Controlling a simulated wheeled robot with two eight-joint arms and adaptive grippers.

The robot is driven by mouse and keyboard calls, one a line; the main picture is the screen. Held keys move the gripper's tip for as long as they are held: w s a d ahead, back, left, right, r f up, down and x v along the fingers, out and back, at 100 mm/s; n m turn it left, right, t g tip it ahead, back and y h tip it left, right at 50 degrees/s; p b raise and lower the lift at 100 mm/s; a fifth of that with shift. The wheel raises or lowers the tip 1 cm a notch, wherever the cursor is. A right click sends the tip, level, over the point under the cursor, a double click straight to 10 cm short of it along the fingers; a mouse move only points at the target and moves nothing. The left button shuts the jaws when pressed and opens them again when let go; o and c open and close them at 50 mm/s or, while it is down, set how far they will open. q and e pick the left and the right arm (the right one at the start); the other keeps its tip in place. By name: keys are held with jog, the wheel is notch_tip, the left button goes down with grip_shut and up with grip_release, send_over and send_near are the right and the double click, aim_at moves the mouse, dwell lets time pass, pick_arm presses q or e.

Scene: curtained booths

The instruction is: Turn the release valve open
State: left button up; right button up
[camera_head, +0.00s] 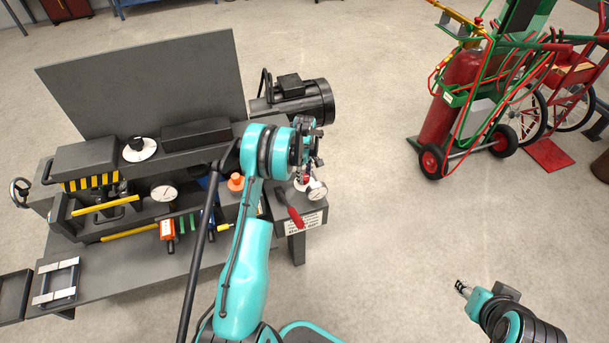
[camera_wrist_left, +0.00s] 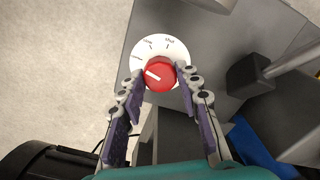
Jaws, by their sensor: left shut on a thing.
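The release valve shows in the left wrist view as a red round knob (camera_wrist_left: 159,75) on a white dial (camera_wrist_left: 160,47) with small black marks and lettering. A white line on the knob points to the upper left. My left gripper (camera_wrist_left: 158,82) has its purple-padded fingers on both sides of the knob and is shut on it. My right gripper (camera_head: 463,288) is over bare floor at the lower right, small and apart from everything.
A black motor (camera_head: 300,102) sticks out behind. A cart with a red cylinder (camera_head: 452,95) stands at the upper right. Floor between is clear.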

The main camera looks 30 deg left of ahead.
aim_at(305, 176)
dwell(0.4)
pick_arm(q)
jog(key=o, duration=1.2)
jog(key=shift+c, duration=0.2)
notch_tip(305, 176, up, 12)
